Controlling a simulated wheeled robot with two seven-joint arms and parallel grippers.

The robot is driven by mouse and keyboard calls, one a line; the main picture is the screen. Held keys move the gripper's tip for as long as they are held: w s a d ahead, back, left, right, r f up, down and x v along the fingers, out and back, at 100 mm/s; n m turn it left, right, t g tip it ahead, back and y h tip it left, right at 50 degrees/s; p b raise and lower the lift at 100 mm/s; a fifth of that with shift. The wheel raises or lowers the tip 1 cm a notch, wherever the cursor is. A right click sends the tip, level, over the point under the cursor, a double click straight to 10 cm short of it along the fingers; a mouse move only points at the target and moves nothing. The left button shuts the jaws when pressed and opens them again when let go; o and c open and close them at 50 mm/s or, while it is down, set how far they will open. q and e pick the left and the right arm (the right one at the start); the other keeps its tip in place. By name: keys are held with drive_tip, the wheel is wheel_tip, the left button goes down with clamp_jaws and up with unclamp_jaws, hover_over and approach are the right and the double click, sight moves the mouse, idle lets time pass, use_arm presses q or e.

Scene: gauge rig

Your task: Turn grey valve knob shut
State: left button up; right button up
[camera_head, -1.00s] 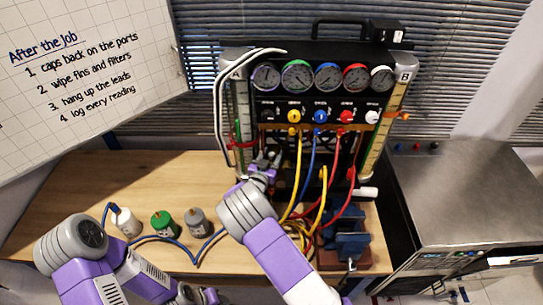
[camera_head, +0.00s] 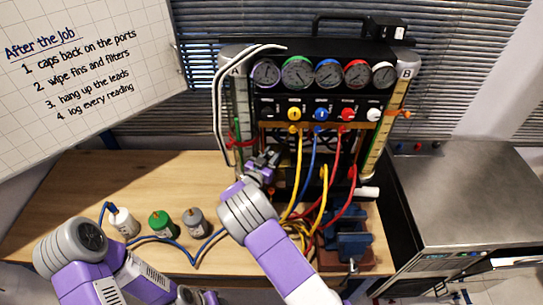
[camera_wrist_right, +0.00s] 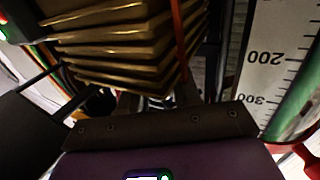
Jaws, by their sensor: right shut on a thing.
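My right gripper (camera_head: 262,161) is at the lower left front of the gauge rig (camera_head: 340,50), below the row of coloured knobs. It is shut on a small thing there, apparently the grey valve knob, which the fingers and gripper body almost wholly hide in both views. In the right wrist view the dark gripper body fills the bottom, close to a stack of gold-brown fins (camera_wrist_right: 130,45). My left gripper (camera_head: 195,297) shows only partly at the bottom edge, away from the rig; its jaws are not clear.
Yellow, blue and red hoses (camera_head: 299,165) hang right of my right gripper. A clear graduated tube (camera_wrist_right: 268,55) stands close by in the wrist view. White, green and grey canisters (camera_head: 195,221) stand on the wooden table (camera_head: 60,190). A blue vise (camera_head: 352,245) is at right.

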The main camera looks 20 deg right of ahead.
drive_tip(key=o, duration=0.9)
drive_tip(key=v, duration=0.7)
drive_tip(key=shift+s+a+r, duration=0.1)
drive_tip(key=shift+s+a, duration=0.1)
drive_tip(key=shift+s, duration=0.05)
